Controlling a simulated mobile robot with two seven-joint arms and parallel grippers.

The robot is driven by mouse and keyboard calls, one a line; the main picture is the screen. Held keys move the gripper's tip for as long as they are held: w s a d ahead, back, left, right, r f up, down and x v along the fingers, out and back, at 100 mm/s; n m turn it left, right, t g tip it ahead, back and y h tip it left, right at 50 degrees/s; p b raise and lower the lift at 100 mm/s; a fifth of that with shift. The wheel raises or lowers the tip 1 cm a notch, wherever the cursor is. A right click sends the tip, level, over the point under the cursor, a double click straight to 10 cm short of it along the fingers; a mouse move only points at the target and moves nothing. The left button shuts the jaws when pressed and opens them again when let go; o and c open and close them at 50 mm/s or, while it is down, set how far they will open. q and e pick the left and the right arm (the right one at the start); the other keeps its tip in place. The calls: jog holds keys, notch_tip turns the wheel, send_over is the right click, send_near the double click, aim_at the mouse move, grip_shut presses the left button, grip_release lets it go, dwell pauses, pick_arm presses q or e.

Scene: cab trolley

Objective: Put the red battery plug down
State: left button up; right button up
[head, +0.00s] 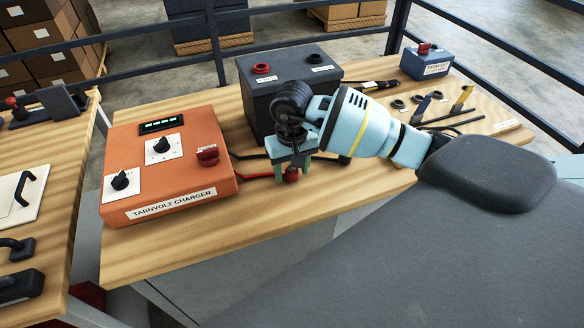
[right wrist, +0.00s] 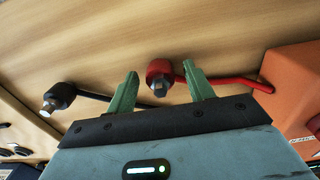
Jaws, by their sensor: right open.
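The red battery plug (head: 291,175) is on the wooden bench, just right of the orange charger, with its red lead running back to the charger. My right gripper (head: 294,169) is above it, pointing down, with its jaws open. In the right wrist view, the red plug (right wrist: 159,70) shows between and a little beyond the two green fingertips (right wrist: 164,80), with a gap on each side. The black plug (right wrist: 60,95) lies to the left there, apart from the gripper. My left gripper is not seen.
The orange charger (head: 168,165) stands left and the dark battery (head: 272,82), with a red terminal, stands behind my right gripper. A small blue box (head: 426,64) and several tools lie at the right. Bare bench (head: 225,228) lies in front.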

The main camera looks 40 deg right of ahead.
notch_tip(320, 180, up, 12)
jog(key=shift+r, duration=0.15)
dwell(0.3)
dwell(2.4)
